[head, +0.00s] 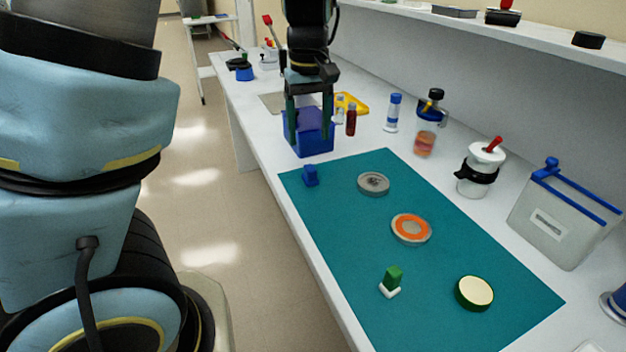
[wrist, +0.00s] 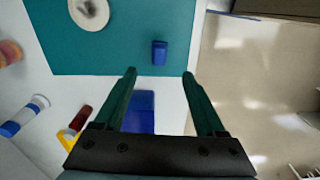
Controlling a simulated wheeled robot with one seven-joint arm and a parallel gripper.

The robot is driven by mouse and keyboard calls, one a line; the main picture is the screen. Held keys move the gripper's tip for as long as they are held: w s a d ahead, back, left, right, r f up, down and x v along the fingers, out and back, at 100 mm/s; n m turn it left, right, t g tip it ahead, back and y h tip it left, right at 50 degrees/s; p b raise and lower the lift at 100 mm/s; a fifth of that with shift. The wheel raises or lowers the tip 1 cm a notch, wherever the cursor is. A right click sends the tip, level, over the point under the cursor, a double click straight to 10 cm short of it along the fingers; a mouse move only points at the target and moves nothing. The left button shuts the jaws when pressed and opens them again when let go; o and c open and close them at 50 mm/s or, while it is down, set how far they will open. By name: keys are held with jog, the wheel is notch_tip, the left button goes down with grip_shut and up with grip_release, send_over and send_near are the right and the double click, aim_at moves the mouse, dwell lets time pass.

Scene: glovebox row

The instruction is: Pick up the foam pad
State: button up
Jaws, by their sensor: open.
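My gripper (head: 309,141) is open, its two dark green fingers pointing down in front of a blue box (head: 318,149) at the far end of the teal mat. A purple-blue surface (head: 310,122) shows between the fingers, inside or at the top of the box. I cannot tell whether it is the foam pad or the box's inside. In the wrist view my gripper (wrist: 160,72) has nothing between its fingertips; part of a blue shape (wrist: 142,102) shows below and between the fingers, cut off by the gripper body. No other thing is clearly a foam pad.
A red-brown vial (head: 351,120), yellow tray (head: 352,103) and bottle (head: 393,113) stand near the box.

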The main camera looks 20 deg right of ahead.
aim_at(310, 168)
notch_tip(310, 168, down, 10)
jog(key=shift+p, duration=0.3)
jog(key=shift+c, duration=0.2)
grip_shut()
dwell(0.6)
